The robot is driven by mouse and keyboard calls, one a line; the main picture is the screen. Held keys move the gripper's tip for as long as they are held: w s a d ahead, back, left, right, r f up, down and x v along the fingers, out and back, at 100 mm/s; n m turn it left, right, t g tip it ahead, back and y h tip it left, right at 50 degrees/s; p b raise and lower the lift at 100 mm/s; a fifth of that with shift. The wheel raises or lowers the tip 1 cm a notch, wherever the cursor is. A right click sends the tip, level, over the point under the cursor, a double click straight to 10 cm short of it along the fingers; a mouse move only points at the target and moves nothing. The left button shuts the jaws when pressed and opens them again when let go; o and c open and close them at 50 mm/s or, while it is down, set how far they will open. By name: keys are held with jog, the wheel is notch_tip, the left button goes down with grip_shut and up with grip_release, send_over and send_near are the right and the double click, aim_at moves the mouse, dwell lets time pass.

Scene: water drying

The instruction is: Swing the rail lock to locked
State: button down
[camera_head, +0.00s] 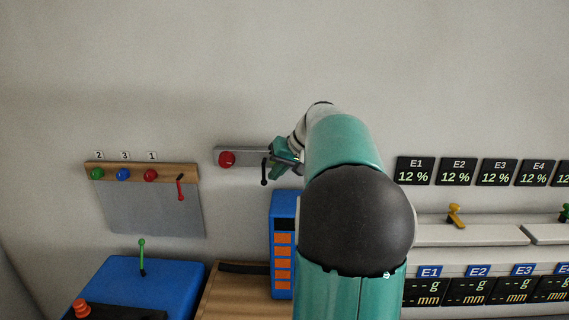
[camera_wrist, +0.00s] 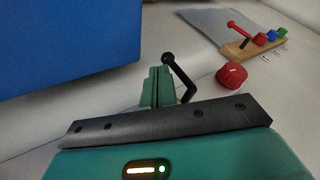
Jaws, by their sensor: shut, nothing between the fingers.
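A wooden rail (camera_head: 130,170) with green, blue and red knobs is on the wall at left, with a red lever (camera_head: 180,187) hanging down at its right end. A short grey rail (camera_head: 245,157) to its right carries a red knob (camera_head: 227,159) and a black lever (camera_head: 264,170). I cannot tell from any label which lever is the rail lock. My gripper (camera_head: 278,160) is shut and empty, close beside the black lever. In the wrist view the closed fingers (camera_wrist: 158,88) are next to the black lever (camera_wrist: 178,72); whether they touch cannot be told.
A blue box with orange panels (camera_head: 282,240) stands below the grey rail. A grey sheet (camera_head: 150,208) hangs under the wooden rail. A blue block (camera_head: 150,280) with a green lever (camera_head: 142,255) is at lower left. Displays (camera_head: 415,170) and white ledges line the right.

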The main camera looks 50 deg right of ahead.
jog(key=shift+w+f, duration=0.25)
jog(key=shift+f, duration=0.05)
